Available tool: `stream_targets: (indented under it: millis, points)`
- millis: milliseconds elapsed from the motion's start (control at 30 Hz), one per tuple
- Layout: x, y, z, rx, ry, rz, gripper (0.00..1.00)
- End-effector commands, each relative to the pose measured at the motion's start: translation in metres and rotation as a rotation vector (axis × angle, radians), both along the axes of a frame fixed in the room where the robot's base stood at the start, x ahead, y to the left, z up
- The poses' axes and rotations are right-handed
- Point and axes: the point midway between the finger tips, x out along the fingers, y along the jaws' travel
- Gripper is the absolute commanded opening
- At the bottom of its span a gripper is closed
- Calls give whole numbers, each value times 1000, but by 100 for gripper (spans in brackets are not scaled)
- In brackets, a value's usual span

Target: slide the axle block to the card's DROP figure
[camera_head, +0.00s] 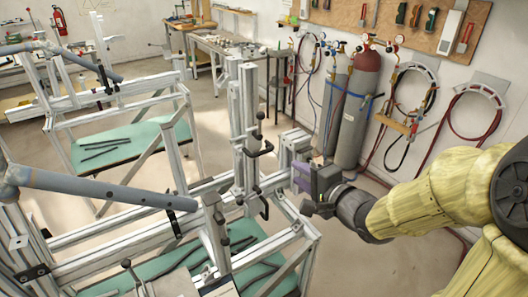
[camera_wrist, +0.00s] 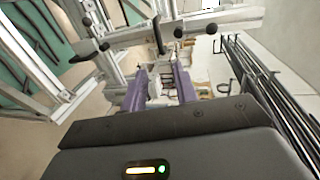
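My gripper (camera_head: 299,174) is at the right end of the metal frame jig (camera_head: 190,212), beside its upright post (camera_head: 244,125). In the wrist view its two purple fingers (camera_wrist: 160,88) stand apart, with a gap between them. I see nothing clearly held there. A black clamp lever with a round knob (camera_wrist: 157,36) shows just beyond the fingertips, on the frame; black clamp handles (camera_head: 258,147) also show on the post in the head view. I cannot tell for sure which part is the axle block. The card and its DROP figure are not readable in either view.
A grey tube (camera_head: 110,190) crosses the jig at left. A second frame (camera_head: 120,115) stands behind it. Gas cylinders (camera_head: 352,105) stand by the wall behind my gripper, with hoses (camera_head: 410,105) hanging to the right. Open floor (camera_head: 225,85) lies behind the jig.

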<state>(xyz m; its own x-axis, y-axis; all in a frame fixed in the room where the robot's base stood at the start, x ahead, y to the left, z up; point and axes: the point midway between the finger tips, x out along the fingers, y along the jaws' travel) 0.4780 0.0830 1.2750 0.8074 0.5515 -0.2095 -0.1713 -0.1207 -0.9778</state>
Motion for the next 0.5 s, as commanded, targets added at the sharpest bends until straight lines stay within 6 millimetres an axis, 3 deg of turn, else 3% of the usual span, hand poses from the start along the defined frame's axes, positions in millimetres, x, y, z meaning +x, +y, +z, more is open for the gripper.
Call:
stream_targets:
  millis: [500]
  points:
    - [17, 8, 3, 13, -5, -1, 30]
